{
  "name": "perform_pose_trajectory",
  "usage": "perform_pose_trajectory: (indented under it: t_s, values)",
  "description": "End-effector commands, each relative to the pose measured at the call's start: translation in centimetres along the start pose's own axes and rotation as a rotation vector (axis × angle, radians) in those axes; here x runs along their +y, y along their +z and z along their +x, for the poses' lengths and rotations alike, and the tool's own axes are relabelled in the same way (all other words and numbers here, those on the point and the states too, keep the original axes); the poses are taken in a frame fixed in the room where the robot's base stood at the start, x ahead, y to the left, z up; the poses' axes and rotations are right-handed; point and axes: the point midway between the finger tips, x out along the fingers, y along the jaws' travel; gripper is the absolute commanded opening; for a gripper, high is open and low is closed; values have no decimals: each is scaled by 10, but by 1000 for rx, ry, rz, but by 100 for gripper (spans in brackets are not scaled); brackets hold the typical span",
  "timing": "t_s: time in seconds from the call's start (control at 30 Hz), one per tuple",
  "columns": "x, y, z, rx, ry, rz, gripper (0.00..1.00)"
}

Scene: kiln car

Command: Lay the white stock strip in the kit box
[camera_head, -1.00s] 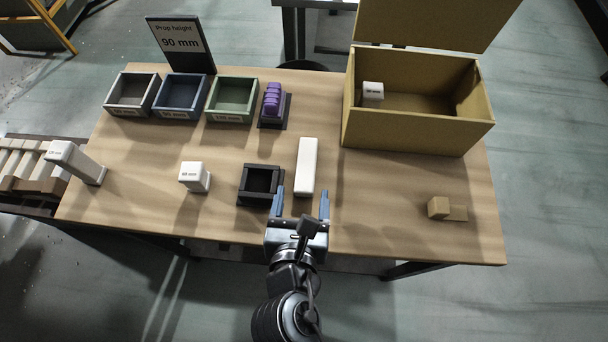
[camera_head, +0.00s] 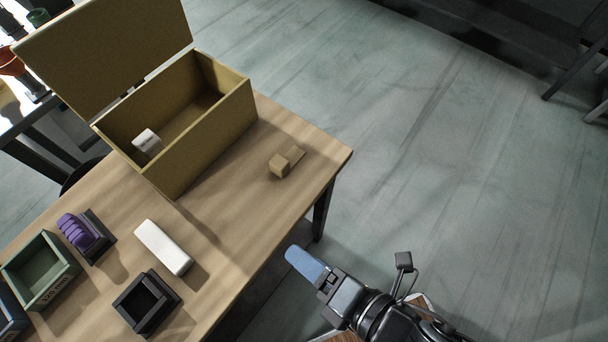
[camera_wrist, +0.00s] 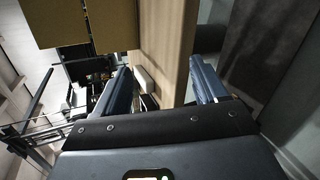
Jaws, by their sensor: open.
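The white stock strip (camera_head: 163,247) lies flat on the table, between the black square frame and the open tan kit box. The kit box (camera_head: 215,135) stands at the table's back with its lid raised, and a small white block (camera_head: 147,142) is inside it. My gripper (camera_head: 303,262) is off the table's front edge, to the right of the strip and apart from it. In the wrist view my gripper (camera_wrist: 165,88) is open and empty, with the strip (camera_wrist: 146,80) beyond the fingers and the kit box (camera_wrist: 110,25) at the upper left.
A black square frame (camera_head: 146,303), a purple ribbed piece (camera_head: 82,233) in a dark holder and a green bin (camera_head: 40,270) stand near the strip. A small tan block (camera_head: 280,165) lies near the table's right end. Open floor (camera_head: 430,150) lies beyond that end.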

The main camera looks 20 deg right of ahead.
Motion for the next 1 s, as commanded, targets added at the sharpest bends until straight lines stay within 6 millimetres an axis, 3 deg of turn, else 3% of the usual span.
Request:
perform_pose_trajectory:
  t_s: [0.03, 0.13, 0.3, 0.5, 0.6, 0.7, 0.77, 0.9, 1.0]
  values:
    - [-8, 15, -24, -33, -6, 186, 72]
    - [-10, 37, -65, -90, 26, 571, 72]
    - [1, 67, -136, -196, 153, 1202, 72]
    - [22, 89, -195, -271, 356, 1733, 72]
    - [30, 94, -210, -282, 427, 1870, 71]
    - [32, 96, -216, -285, 460, 1929, 61]
    - [33, 97, -217, -284, 466, 1941, 55]
    - [33, 97, -217, -282, 465, 1940, 54]
    - [33, 96, -217, -282, 464, 1938, 45]
